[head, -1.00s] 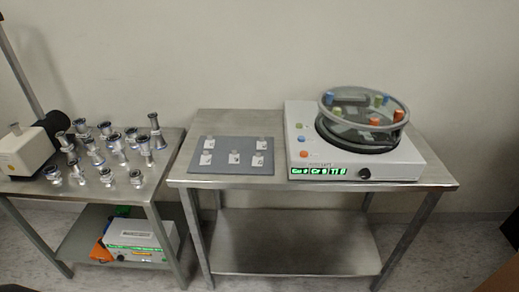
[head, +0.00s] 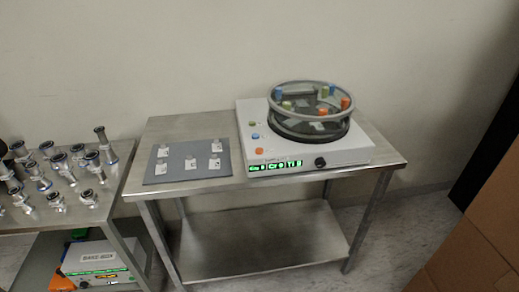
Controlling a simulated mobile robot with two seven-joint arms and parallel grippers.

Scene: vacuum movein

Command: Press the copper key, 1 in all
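A white device (head: 350,154) stands on the right of a steel table. Three small keys are on its left top side: a green key (head: 252,124), a blue key (head: 255,136) and an orange key (head: 259,151). The orange one is nearest copper in colour; no key label is readable. A green-lit display (head: 275,166) on the front shows a few short entries, too small to read surely. A black knob (head: 320,162) sits right of it. A round clear-walled chamber (head: 309,112) on top contains coloured pegs. Neither of my grippers is in view.
A grey mat (head: 178,177) with several small labelled pieces lies left of the device on the steel table (head: 160,127). A second table at left bears several metal flanged fittings (head: 60,162). A cardboard box (head: 480,235) fills the lower right; floor shows between.

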